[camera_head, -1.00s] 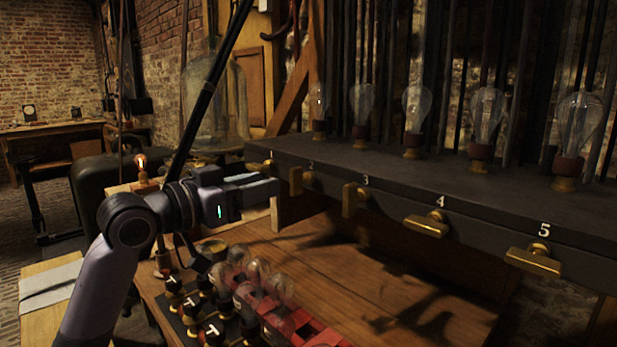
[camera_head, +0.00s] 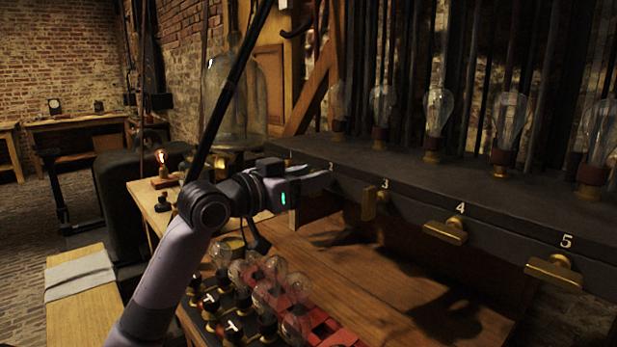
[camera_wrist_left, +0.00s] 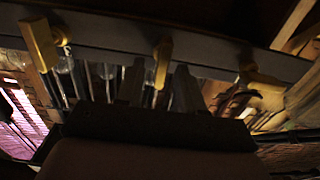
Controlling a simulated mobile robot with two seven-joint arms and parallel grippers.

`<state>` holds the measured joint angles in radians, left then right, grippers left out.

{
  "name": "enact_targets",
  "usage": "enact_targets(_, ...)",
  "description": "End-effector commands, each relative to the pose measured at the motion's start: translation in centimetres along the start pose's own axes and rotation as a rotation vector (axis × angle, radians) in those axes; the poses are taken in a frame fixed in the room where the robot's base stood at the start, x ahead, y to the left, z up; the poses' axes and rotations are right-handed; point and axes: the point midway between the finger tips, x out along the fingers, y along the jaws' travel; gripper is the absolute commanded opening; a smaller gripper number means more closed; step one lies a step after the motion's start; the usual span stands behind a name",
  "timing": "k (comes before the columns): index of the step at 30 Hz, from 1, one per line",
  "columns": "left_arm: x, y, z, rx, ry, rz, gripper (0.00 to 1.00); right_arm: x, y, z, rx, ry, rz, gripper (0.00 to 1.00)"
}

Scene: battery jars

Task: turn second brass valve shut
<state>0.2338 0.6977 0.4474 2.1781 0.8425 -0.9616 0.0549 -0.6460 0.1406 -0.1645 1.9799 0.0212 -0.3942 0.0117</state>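The second brass valve is hidden behind my left gripper (camera_head: 322,178) in the head view, below the number 2 on the dark shelf front (camera_head: 405,207). In the left wrist view, a brass valve handle (camera_wrist_left: 162,62), apparently the second, hangs upright between the two fingers of my left gripper (camera_wrist_left: 159,88). The fingers are apart, with a gap on each side of the handle; contact cannot be told. The third valve (camera_head: 370,203) stands upright. The fourth (camera_head: 445,232) and fifth (camera_head: 554,272) lie crosswise. My right gripper is out of view.
Glass bulbs (camera_head: 437,112) stand in a row on the shelf top. Below, bulbs (camera_head: 268,285) and black knobs (camera_head: 232,329) sit around a red rack on the wooden bench (camera_head: 350,270). A big glass jar (camera_head: 235,95) stands behind. Neighbouring brass handles flank my gripper.

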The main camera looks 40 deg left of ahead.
Motion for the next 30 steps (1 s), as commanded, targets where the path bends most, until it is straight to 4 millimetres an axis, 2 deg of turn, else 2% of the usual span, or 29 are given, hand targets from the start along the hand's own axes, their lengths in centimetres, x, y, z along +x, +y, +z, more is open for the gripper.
enact_targets(2, -0.01, 0.0, 0.01, 0.0, 0.0, 0.0, 0.34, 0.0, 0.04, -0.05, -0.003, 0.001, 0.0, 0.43)
enact_targets(3, -0.01, 0.0, 0.01, -0.001, 0.0, 0.0, 0.21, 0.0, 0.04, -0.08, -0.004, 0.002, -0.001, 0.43)
enact_targets(5, -0.02, 0.01, 0.02, -0.001, 0.0, 0.0, 0.01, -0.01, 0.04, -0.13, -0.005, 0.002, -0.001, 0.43)
enact_targets(6, -0.02, 0.01, 0.01, -0.001, 0.0, 0.0, 0.0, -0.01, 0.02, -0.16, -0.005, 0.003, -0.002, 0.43)
enact_targets(17, -0.03, 0.06, 0.05, 0.032, -0.001, 0.0, 0.0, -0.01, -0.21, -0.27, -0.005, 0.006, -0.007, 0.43)
enact_targets(23, -0.04, 0.18, 0.11, 0.136, -0.003, 0.0, 0.0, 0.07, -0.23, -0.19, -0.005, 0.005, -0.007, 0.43)
enact_targets(30, -0.03, 0.46, 0.23, 0.343, -0.005, 0.001, 0.0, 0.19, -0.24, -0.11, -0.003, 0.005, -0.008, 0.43)
